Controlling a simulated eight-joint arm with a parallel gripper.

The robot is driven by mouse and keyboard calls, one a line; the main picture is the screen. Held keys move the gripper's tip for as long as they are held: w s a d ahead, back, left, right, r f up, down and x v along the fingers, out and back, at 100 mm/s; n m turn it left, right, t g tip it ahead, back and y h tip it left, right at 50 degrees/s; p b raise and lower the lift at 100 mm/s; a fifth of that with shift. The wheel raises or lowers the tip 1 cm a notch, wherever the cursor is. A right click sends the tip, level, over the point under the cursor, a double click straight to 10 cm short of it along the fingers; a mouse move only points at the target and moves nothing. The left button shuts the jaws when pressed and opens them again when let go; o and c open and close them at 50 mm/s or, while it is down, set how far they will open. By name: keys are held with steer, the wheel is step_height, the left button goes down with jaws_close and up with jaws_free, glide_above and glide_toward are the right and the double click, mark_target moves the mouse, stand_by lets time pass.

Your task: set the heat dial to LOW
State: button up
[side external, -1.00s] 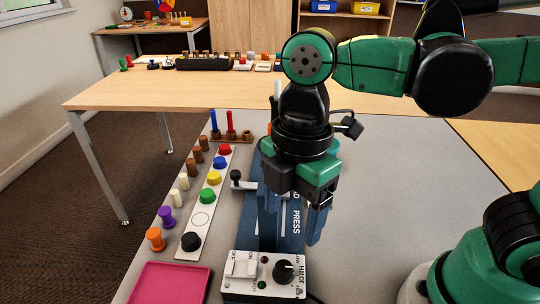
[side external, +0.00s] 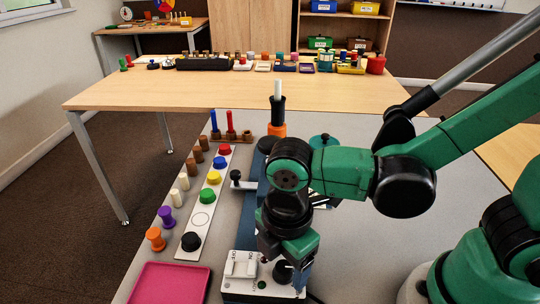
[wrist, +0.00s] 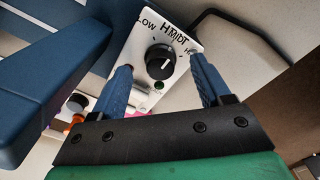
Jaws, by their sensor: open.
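The heat dial (wrist: 158,62) is a round black knob on a white control panel (side external: 240,287). In the wrist view, LOW is printed at the panel's upper left, with more lettering in the middle and at the right. The dial's white mark shows on its face, seeming to slant up to the right; the exact setting is hard to read. My gripper (wrist: 160,64) is open, with one blue finger on each side of the dial in the wrist view. In the side view my gripper (side external: 284,262) is low over the panel and partly hides the dial (side external: 283,272). Contact cannot be told.
A white rocker switch (side external: 240,264) sits left of the dial. A blue press (side external: 248,215) stands behind the panel. A pink tray (side external: 170,284) and a white strip of coloured knobs (side external: 201,219) lie to the left.

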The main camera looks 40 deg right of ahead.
steer(key=shift+f, duration=0.45)
jaws_close()
steer(key=shift+n, duration=0.4)
steer(key=n, duration=0.9)
steer(key=shift+n, duration=0.3)
